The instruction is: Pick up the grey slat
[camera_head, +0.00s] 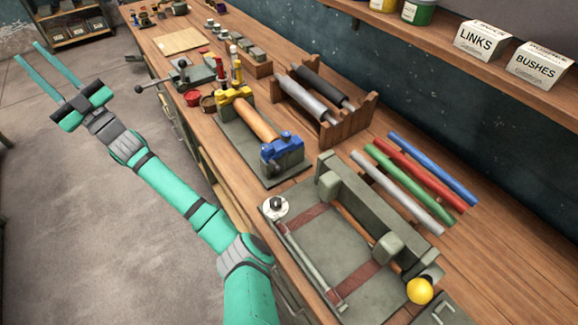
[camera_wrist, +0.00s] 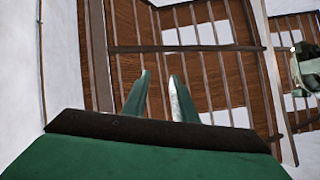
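The grey slat (camera_head: 400,194) lies on the workbench at the right of the head view. It is the nearest of a row of coloured slats, beside the green slat (camera_head: 408,184), with the red slat (camera_head: 414,174) and blue slat (camera_head: 433,168) behind. My gripper (camera_head: 28,53) is far off at the upper left, over the floor and clear of the bench. Its two long teal fingers are apart with nothing between them. They also show apart in the wrist view (camera_wrist: 160,80), where no slat is seen.
A grey-green fixture (camera_head: 360,212) with a yellow knob (camera_head: 420,291) stands in front of the slats. A wooden rack (camera_head: 345,124) with rollers stands left of them. A shelf with LINKS (camera_head: 482,40) and BUSHES (camera_head: 538,65) boxes overhangs behind. The floor (camera_head: 90,210) left is clear.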

